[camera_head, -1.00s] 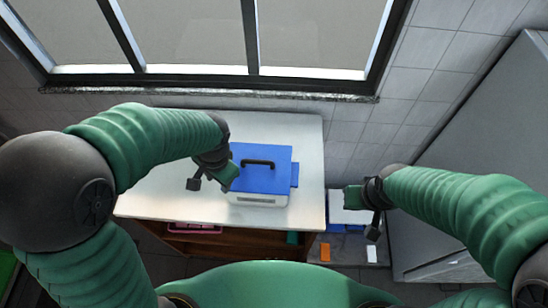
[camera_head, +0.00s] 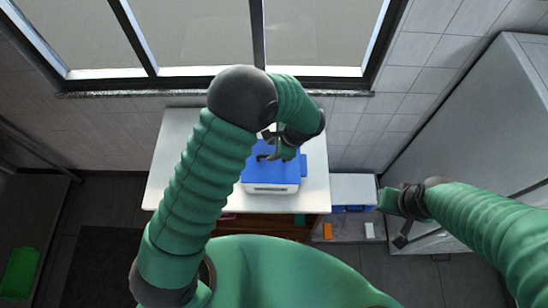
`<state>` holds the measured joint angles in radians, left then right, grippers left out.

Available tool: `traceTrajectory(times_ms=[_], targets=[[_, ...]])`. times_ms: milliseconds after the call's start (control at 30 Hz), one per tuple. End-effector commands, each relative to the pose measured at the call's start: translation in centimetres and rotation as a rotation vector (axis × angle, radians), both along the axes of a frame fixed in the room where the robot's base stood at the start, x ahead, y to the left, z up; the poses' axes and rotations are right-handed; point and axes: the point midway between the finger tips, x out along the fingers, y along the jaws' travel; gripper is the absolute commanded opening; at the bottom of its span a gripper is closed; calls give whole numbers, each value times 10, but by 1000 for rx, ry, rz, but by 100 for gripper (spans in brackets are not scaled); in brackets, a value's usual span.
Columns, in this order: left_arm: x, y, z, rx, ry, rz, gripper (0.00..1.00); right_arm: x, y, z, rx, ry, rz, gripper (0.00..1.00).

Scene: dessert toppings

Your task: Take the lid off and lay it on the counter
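A white box (camera_head: 270,188) with a blue lid (camera_head: 262,172) stands on the white counter. The lid sits on the box, and a black handle (camera_head: 263,157) on its top is partly hidden by my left gripper. My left gripper (camera_head: 277,146) is over the back of the lid, close to the handle. Its fingers look apart, and I cannot tell whether they touch the handle. My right gripper (camera_head: 396,221) is open and empty, to the right of the counter.
The white counter (camera_head: 180,165) is clear to the left of the box. A window is behind it. A lower surface on the right holds a blue item (camera_head: 350,209), an orange item (camera_head: 328,231) and a white item (camera_head: 369,230). A grey cabinet (camera_head: 470,120) stands at the right.

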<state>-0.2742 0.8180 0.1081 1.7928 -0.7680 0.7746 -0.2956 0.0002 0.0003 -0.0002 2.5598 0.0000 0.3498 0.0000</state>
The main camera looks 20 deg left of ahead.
Motion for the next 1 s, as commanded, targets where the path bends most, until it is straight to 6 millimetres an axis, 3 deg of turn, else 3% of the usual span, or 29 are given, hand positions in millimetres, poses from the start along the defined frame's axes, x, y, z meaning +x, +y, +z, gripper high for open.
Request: traceTrajectory(times_ms=[167,400,633,933,1000], targets=[[0,6,-15,2,4,0,40,0,0,13,0,0,1,0],[4,16,-52,3,2,-1,40,0,0,31,0,0,1,0],[4,18,-56,1,-1,0,40,0,0,29,0,0,0,0],[4,20,-56,1,-1,0,0,0,0,29,0,0,0,0],[4,20,-56,1,0,0,0,0,0,29,0,0,0,0]])
